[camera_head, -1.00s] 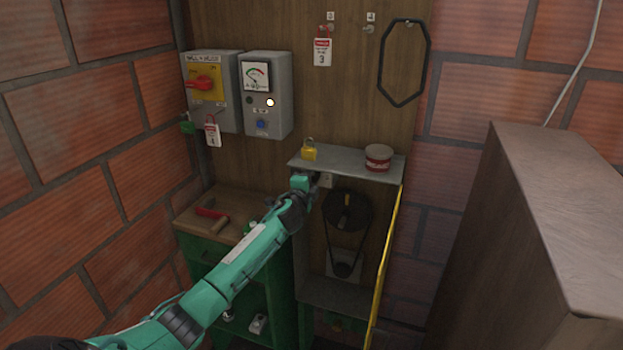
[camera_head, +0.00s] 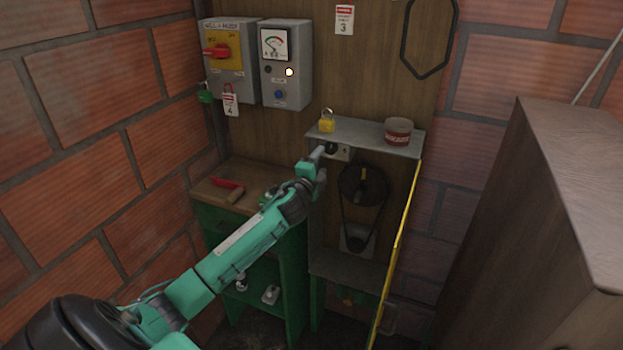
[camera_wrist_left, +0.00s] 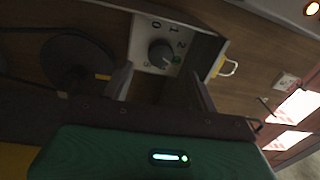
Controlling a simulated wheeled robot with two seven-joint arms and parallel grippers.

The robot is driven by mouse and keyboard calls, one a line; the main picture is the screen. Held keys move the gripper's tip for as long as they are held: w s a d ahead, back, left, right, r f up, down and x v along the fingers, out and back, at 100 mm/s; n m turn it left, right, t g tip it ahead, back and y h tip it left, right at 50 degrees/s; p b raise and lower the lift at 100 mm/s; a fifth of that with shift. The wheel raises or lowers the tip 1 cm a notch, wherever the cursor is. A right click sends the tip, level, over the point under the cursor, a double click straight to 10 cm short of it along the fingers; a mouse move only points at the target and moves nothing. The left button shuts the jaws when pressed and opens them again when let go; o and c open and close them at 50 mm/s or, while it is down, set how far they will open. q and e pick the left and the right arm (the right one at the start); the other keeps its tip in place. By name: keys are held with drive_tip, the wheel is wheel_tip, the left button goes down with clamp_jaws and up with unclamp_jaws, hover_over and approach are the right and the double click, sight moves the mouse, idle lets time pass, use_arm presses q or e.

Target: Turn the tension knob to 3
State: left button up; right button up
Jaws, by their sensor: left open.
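The tension knob (camera_wrist_left: 160,53) is a dark round knob on a pale plate (camera_wrist_left: 143,33) with numbers around it. In the head view the dark knob (camera_head: 331,148) sits on its plate just under the grey shelf. In the head view this gripper (camera_head: 318,160) is just left of the plate. My right gripper is not in view.
The shelf (camera_head: 365,138) holds a yellow padlock (camera_head: 327,121) and a red-and-white tin (camera_head: 397,131). A belt pulley (camera_head: 362,186) is below right of the knob. A yellow bar (camera_head: 397,250) stands at the right edge. A workbench (camera_head: 218,193) is left; a brown cabinet (camera_head: 560,190) is right.

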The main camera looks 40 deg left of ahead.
use_arm(q)
drive_tip(key=b+v, duration=0.1)
drive_tip(key=v, duration=0.5)
drive_tip(key=shift+s, duration=0.1)
idle(0.4)
